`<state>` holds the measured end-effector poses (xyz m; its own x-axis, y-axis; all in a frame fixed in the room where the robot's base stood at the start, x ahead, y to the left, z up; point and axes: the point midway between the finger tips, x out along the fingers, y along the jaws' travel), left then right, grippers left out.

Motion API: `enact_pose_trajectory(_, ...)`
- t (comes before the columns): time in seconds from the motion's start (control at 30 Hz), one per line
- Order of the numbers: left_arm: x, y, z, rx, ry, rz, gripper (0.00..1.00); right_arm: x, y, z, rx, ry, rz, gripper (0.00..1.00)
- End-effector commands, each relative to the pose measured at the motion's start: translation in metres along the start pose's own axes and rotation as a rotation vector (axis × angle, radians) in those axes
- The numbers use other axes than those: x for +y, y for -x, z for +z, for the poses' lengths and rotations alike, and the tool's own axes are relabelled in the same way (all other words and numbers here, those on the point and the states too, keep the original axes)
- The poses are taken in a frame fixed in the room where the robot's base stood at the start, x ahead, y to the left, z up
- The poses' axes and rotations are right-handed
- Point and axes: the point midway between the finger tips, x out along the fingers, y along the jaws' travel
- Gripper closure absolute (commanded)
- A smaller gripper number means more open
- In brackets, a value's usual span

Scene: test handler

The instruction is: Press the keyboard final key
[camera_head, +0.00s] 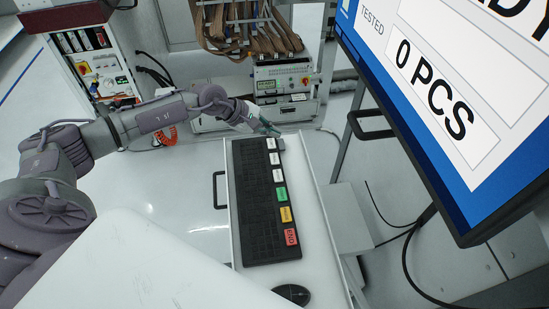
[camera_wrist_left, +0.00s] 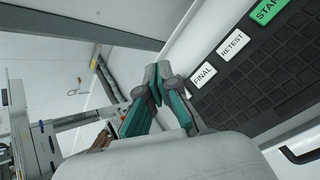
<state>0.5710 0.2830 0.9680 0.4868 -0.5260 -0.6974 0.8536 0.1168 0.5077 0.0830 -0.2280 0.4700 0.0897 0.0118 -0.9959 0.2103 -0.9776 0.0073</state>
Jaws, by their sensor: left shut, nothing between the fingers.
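The black keyboard (camera_head: 262,222) lies on a white pull-out shelf. A column of labelled keys runs along its right side. My left gripper (camera_head: 272,130) is shut and empty, near the keyboard's far end, close to the final key. In the wrist view its fingertips (camera_wrist_left: 157,82) are left of the FINAL key. I cannot tell its height above the keys.
The shelf (camera_head: 316,215) has a bare strip right of the keyboard. A black mouse (camera_head: 292,294) lies at its near end. A large monitor (camera_head: 450,110) stands at the right, reading 0 PCS. Ribbon cables (camera_head: 245,30) and an instrument box (camera_head: 283,80) are at the back.

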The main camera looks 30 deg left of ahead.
Motion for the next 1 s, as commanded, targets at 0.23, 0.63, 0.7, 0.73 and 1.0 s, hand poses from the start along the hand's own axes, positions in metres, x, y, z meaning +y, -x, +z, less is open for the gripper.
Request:
enact_pose_trajectory(0.23, -0.014, -0.019, -0.013, -0.001, 0.001, -0.001, 1.0, 0.004, -0.014, 0.002, -0.001, 0.002, 0.004, 0.63)
enact_pose_trajectory(0.63, -0.042, -0.057, -0.041, -0.001, 0.001, 0.0, 1.0, 0.009, -0.052, 0.006, -0.001, 0.005, 0.011, 0.63)
enact_pose_trajectory(0.7, -0.043, -0.059, -0.042, -0.001, 0.001, 0.0, 1.0, 0.009, -0.055, 0.005, -0.001, 0.005, 0.011, 0.63)
enact_pose_trajectory(0.73, -0.043, -0.059, -0.043, -0.001, 0.001, 0.0, 1.0, 0.009, -0.055, 0.005, -0.001, 0.005, 0.011, 0.63)
enact_pose_trajectory(1.0, -0.043, -0.059, -0.042, -0.001, 0.001, 0.0, 1.0, 0.009, -0.054, 0.005, 0.0, 0.005, 0.011, 0.63)
